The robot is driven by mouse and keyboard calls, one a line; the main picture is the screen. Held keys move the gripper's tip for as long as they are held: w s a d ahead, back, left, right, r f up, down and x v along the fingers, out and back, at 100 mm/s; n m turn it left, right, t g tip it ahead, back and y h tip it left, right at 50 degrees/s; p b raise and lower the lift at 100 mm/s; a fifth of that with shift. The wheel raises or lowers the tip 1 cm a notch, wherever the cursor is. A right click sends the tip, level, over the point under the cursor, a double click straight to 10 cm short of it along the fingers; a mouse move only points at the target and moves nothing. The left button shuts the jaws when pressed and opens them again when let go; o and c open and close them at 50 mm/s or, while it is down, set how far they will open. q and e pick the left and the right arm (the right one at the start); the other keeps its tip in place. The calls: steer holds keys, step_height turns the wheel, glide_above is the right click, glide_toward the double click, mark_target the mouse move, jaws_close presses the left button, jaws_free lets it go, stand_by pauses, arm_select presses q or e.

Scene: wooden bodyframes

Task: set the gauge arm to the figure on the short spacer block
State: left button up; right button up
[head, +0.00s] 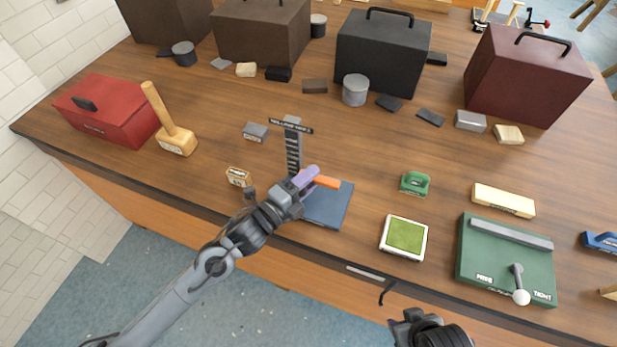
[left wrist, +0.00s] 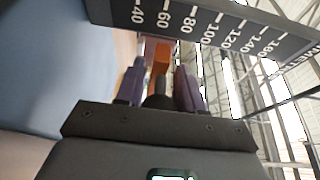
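The gauge is a dark upright scale (head: 293,150) on a blue base plate (head: 330,207), with an orange arm (head: 327,181) low on it. In the left wrist view the scale (left wrist: 205,28) shows figures rising from 40. My left gripper (head: 306,178) has purple fingers at the orange arm. In the left wrist view the fingers (left wrist: 162,88) are apart, with the orange arm (left wrist: 160,58) between their tips and gaps showing. A small labelled wooden block (head: 239,177) stands left of the gauge; its figure is unreadable. My right gripper (head: 430,333) is partly in view at the bottom.
A mallet (head: 174,138), red box (head: 108,110) and grey block (head: 255,131) stand to the left. A green pad (head: 405,237), green stapler-like item (head: 415,183), cream block (head: 503,200) and green lever board (head: 506,262) lie right. Large cases (head: 382,52) line the back.

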arm_select(q)
steer(key=shift+o, duration=1.4)
steer(key=v, duration=1.1)
steer(key=shift+d+r+p, duration=0.1)
steer(key=shift+p, duration=0.3)
